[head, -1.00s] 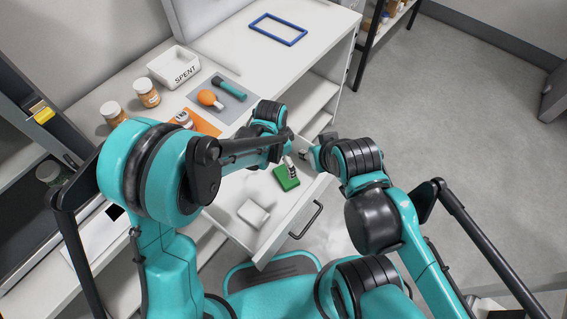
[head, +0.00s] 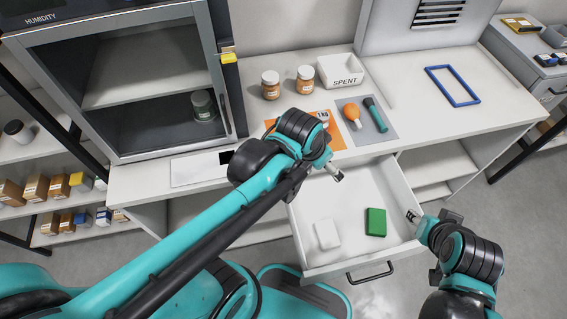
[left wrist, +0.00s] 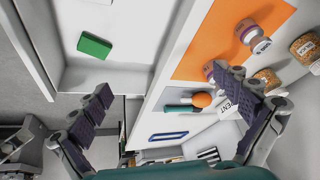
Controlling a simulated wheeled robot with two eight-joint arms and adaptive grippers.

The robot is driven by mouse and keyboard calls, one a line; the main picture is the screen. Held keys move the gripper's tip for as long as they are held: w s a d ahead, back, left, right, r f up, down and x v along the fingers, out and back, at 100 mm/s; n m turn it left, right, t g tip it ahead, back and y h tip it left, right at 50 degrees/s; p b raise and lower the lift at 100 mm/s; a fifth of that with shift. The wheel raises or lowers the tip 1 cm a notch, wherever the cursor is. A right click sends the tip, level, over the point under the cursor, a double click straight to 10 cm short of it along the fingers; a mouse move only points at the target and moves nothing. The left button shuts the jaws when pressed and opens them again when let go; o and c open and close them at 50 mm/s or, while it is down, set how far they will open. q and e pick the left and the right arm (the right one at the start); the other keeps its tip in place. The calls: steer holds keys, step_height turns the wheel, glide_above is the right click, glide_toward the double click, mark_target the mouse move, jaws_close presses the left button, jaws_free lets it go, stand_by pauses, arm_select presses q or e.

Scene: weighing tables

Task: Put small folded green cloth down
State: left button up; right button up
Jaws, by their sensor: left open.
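The small folded green cloth (head: 376,222) lies flat on the floor of the open white drawer (head: 350,196), toward its front right. It also shows in the left wrist view (left wrist: 95,46), clear of the fingers. My left gripper (head: 338,174) is above the back of the drawer, apart from the cloth; its spread, empty fingers show in the left wrist view (left wrist: 168,112). My right gripper (head: 413,217) is by the drawer's right wall, to the right of the cloth; its jaws are too small to judge.
A folded white cloth (head: 327,234) lies left of the green one. On the counter are an orange mat (head: 284,130), a grey mat (head: 385,133) with tools, jars (head: 270,86), a SPENT bin (head: 340,72) and a blue frame (head: 453,86). A cabinet (head: 225,95) stands left.

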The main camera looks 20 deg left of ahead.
arm_select(q)
steer(key=s+a+r+n+t+y, duration=0.1)
steer(key=s+a+n+t, duration=0.1)
steer(key=s+a+n, duration=0.2)
steer(key=s+a, duration=0.2)
steer(key=a, duration=0.1)
steer(key=shift+a+n, duration=0.4)
stand_by(0.8)
